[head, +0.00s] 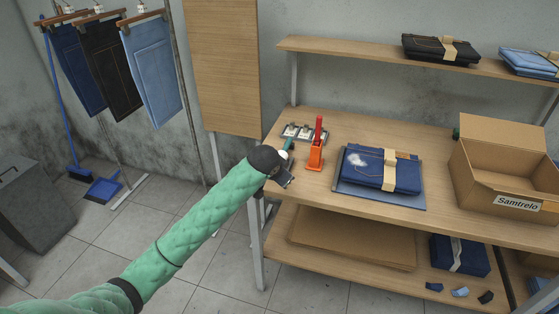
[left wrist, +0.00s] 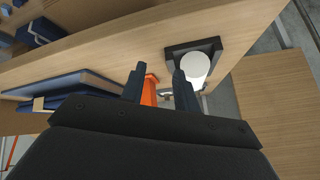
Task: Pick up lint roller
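The lint roller, with a white roll (head: 283,155) and a teal handle (head: 289,144), is at the left end of the work table, partly hidden behind my left gripper in the head view. In the left wrist view its white roll (left wrist: 197,68) shows at a black square holder (left wrist: 181,50). My left gripper (head: 287,179) is at the table's left edge, close to the roller. In the left wrist view its two fingers (left wrist: 159,78) are apart with nothing held. One finger overlaps the roll's edge in the picture; contact cannot be told. My right gripper is not in view.
An orange holder (head: 315,158) with a red-handled tool (head: 319,130) stands just right of the roller. Folded jeans (head: 369,174) with a white lint patch lie on a blue-grey board (head: 410,199). An open carton (head: 503,176) stands at the right. A wooden panel (head: 223,65) stands behind.

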